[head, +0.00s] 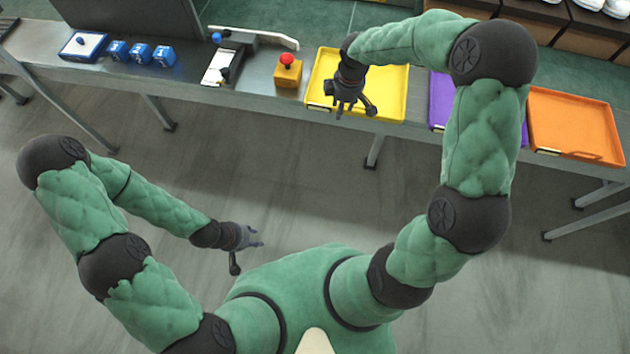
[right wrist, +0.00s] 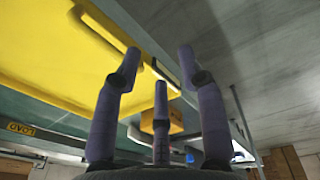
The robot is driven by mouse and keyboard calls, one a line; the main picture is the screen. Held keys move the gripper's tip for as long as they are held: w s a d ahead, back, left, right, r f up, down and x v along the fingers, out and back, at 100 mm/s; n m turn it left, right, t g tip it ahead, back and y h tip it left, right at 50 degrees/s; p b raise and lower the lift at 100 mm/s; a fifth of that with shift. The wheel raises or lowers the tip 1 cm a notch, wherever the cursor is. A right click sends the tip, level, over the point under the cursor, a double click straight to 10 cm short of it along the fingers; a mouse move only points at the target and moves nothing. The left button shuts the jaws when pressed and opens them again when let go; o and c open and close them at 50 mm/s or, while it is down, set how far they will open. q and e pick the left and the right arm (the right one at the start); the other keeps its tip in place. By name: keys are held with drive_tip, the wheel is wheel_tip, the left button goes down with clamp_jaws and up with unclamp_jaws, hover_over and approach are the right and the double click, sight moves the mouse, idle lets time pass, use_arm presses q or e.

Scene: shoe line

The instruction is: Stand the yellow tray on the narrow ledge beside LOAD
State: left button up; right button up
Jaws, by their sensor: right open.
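The yellow tray (head: 393,84) lies flat on the metal bench, and its underside or floor fills the upper left of the right wrist view (right wrist: 45,45). My right gripper (head: 350,108) is over the tray's front part, fingers spread and empty. In the right wrist view its fingers (right wrist: 158,70) are apart near the tray's edge; I cannot tell whether they touch it. A LOAD label (right wrist: 22,129) shows upside down at the left there. I cannot make out the narrow ledge for sure. My left gripper (head: 246,244) is open and empty, low over the floor, away from the bench.
An orange box with a red button (head: 288,72) stands just left of the tray. Purple (head: 438,101) and orange (head: 575,125) trays lie to the right. Blue blocks (head: 140,53) and a blue-white tray (head: 84,46) are at the left. Shelves with shoes (head: 590,30) stand behind.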

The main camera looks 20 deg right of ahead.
drive_tip(key=s+a+f+m+y, duration=0.2)
drive_tip(key=s+a+f+m, duration=0.15)
drive_tip(key=a+f, duration=0.5)
drive_tip(key=s+a+f+m, duration=0.3)
drive_tip(key=s+f, duration=0.1)
drive_tip(key=s, duration=0.2)
drive_tip(key=s+a+f+m+y, duration=0.1)
drive_tip(key=s+a+f+m, duration=0.2)
drive_tip(key=s+f, duration=0.2)
drive_tip(key=s+a+f+m+g, duration=0.1)
drive_tip(key=s+a+f+m, duration=0.2)
drive_tip(key=s+f, duration=0.2)
drive_tip(key=s, duration=0.3)
drive_tip(key=shift+y, duration=0.3)
